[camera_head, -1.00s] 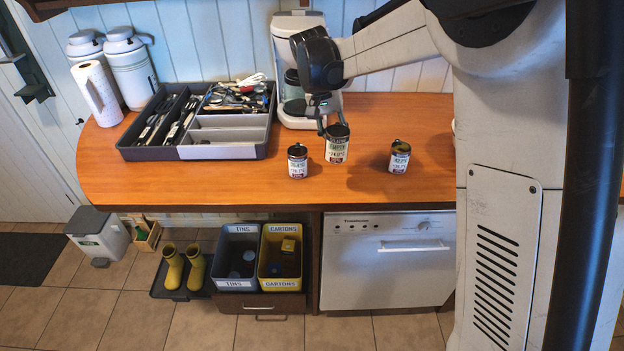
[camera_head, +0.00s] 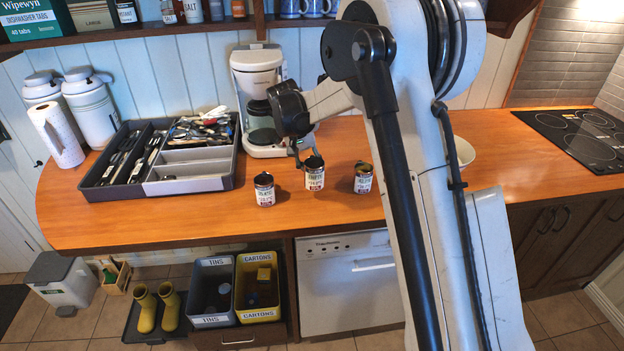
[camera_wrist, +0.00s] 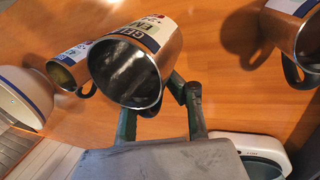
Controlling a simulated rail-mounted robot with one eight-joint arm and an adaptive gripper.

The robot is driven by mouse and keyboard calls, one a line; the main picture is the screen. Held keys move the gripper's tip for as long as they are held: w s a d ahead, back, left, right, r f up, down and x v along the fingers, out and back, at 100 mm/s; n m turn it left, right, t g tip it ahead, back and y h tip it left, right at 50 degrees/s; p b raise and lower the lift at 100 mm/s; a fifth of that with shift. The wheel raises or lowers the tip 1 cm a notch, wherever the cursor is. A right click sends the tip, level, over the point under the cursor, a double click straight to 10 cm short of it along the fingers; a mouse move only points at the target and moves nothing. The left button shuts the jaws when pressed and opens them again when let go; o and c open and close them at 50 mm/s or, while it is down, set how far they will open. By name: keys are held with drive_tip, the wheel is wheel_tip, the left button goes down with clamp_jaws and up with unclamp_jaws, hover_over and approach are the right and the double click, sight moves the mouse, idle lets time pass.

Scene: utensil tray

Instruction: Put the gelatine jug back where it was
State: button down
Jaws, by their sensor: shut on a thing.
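My gripper (camera_head: 299,158) is shut on the handle of the middle jug (camera_head: 314,178), a steel jug with a white label and dark top band. In the wrist view this held jug (camera_wrist: 130,75) shows "GEL" and "EM" on its label. Its mouth faces the camera and its inside looks empty. My gripper's fingers (camera_wrist: 160,115) are at its handle side. I cannot tell whether its base touches the counter. A similar jug (camera_head: 264,191) stands to its left, and another jug (camera_head: 363,180) stands to its right, with yellowish contents in the wrist view (camera_wrist: 68,68).
The wooden counter (camera_head: 225,220) is clear in front of the jugs. A coffee maker (camera_head: 257,75) stands behind, and a grey utensil tray (camera_head: 190,186) is at left. A white bowl (camera_head: 463,152) is at right, partly behind my arm. A hob (camera_head: 580,135) lies farther right.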

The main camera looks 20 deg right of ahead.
drive_tip(key=shift+d+f, duration=0.1)
drive_tip(key=shift+f, duration=1.95)
drive_tip(key=shift+f, duration=0.15)
drive_tip(key=c, duration=1.9)
unclamp_jaws()
